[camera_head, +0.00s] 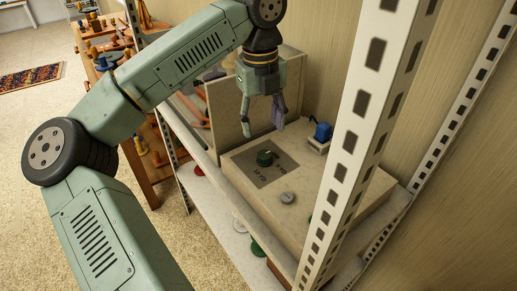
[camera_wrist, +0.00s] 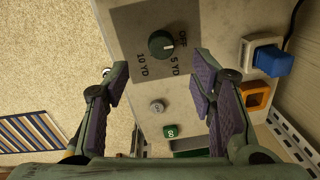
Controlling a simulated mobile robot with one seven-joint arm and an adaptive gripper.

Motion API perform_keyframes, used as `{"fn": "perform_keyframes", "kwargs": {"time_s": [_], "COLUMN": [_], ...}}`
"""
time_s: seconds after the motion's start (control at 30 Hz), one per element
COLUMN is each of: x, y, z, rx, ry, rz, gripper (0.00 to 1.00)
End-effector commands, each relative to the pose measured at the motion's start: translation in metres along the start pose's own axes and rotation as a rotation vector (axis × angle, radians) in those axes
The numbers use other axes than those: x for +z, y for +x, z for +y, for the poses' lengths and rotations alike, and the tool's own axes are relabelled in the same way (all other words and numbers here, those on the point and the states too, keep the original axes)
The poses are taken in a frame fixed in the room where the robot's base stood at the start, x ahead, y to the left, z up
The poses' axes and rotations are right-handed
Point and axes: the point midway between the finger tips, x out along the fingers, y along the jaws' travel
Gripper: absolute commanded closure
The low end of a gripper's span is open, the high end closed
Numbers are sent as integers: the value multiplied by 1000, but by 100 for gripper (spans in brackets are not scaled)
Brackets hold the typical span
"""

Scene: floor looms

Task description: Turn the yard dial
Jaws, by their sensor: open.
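The yard dial (camera_wrist: 161,44) is a round dark green knob with a pale pointer mark, on a dark grey plate (camera_wrist: 135,20) lettered OFF, 5 YD and 10 YD. In the wrist view its mark points right, toward the side with OFF and 5 YD. In the head view the dial (camera_head: 265,158) sits on top of a beige box (camera_head: 238,176) on a shelf. My gripper (camera_head: 262,117) is open and empty above the box. In the wrist view its purple-padded fingers (camera_wrist: 160,88) are spread, with the dial beyond the tips and not touched.
A grey round button (camera_wrist: 157,106) and a green GO button (camera_wrist: 172,131) sit near the dial. A blue plug (camera_head: 322,131) in a white socket and an orange frame (camera_wrist: 255,95) are to the right. A perforated white shelf post (camera_head: 352,140) stands close by. An upright beige panel (camera_head: 226,107) rises behind.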

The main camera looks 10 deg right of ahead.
Motion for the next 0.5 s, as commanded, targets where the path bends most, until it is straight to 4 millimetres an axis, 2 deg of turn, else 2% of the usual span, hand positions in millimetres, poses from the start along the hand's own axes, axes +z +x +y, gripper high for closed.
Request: {"fn": "perform_keyframes", "kwargs": {"time_s": [0.3,0.5], "x": [-2,-1], "y": [59,83], "z": [-1,-1], "rx": [-4,-6], "ry": [3,3], "rz": [5,3], "gripper": [49,49]}}
